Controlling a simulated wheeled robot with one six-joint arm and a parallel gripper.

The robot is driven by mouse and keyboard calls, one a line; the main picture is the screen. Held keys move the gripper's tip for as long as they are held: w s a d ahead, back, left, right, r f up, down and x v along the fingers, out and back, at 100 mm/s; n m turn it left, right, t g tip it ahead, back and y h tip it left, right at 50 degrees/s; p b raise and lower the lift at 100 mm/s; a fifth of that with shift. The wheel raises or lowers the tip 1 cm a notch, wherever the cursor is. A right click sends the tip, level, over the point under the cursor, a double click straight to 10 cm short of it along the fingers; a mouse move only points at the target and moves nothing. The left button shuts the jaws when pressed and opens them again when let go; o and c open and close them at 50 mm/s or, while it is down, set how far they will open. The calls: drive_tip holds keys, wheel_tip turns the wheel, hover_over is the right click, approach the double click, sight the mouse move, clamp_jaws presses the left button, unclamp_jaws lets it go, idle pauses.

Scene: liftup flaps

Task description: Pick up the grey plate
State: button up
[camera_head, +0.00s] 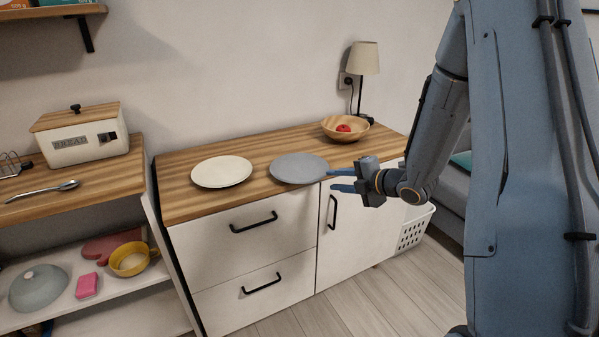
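The grey plate (297,168) lies flat on the wooden top of the white cabinet (247,158), near its front edge. My gripper (336,181) is at the front right of the plate, with its two blue fingers pointing left. The fingers are apart with a gap between them, and nothing shows in the gap. The upper fingertip appears close to the plate's right rim; I cannot tell whether it touches. The whole plate is otherwise in plain view.
A cream plate (221,172) lies left of the grey plate. A wooden bowl (345,129) with a red item and a lamp (364,62) stand at the back right. A bread box (82,133) and spoon (43,191) are on the left counter. A white basket (413,229) stands right of the cabinet.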

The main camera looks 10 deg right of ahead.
sight(321, 178)
drive_tip(key=shift+a+p+x, duration=0.25)
drive_tip(key=shift+p+x, duration=0.25)
drive_tip(key=shift+x, duration=2.15)
drive_tip(key=shift+s+r, duration=0.1)
drive_tip(key=shift+r, duration=0.1)
clamp_jaws()
